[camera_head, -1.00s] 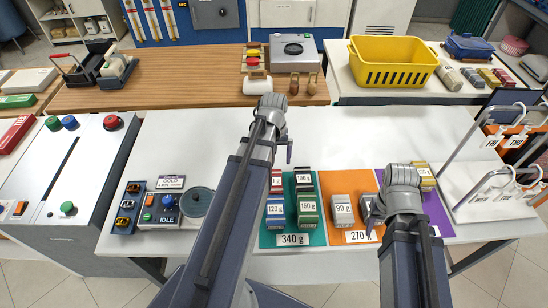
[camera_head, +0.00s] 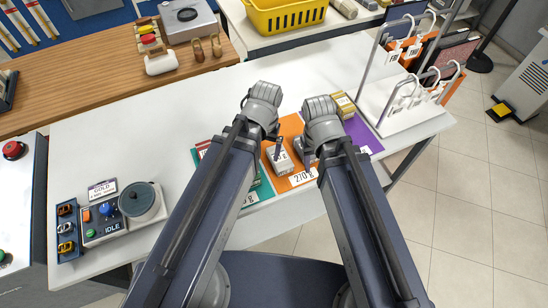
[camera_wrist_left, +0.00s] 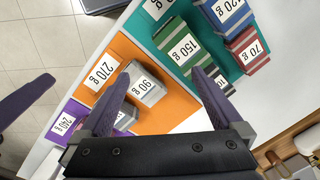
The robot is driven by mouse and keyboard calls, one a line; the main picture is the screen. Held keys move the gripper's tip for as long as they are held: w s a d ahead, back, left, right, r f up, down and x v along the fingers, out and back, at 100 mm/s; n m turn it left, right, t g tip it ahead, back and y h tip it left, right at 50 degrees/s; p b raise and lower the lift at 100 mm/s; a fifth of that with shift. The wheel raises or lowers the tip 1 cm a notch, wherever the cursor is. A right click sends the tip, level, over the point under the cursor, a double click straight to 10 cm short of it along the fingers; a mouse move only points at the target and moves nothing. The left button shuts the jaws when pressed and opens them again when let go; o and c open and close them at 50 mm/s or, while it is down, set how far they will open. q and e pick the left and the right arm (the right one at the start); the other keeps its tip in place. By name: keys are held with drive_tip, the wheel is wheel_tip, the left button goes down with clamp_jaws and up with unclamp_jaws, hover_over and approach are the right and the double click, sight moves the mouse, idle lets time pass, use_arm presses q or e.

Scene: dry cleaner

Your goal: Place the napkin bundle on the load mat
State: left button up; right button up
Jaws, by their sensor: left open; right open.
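A grey bundle labelled 90 g (camera_head: 281,161) stands on the orange mat (camera_head: 288,127), whose label reads 270 g. My left gripper (camera_head: 272,146) is open above it. In the left wrist view the 90 g bundle (camera_wrist_left: 147,88) shows between the spread fingers, with no clear contact. A second bundle (camera_wrist_left: 126,116) beside it is partly hidden by a finger. My right gripper (camera_head: 307,146) is open and empty near the orange mat's right part. The green mat (camera_wrist_left: 128,30) holds several labelled bundles. The purple mat (camera_head: 362,133) bears a yellowish bundle (camera_head: 344,104).
A white rack with hanging tags (camera_head: 405,105) stands at the right end. A yellow basket (camera_head: 285,14) is on the back table. The white table behind the mats is clear.

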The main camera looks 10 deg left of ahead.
use_arm(q)
drive_tip(key=s+d, duration=0.1)
drive_tip(key=d+m, duration=0.1)
drive_tip(key=s+d+m, duration=0.1)
drive_tip(key=d, duration=0.1)
drive_tip(key=shift+s+d, duration=0.1)
drive_tip(key=shift+s, duration=0.25)
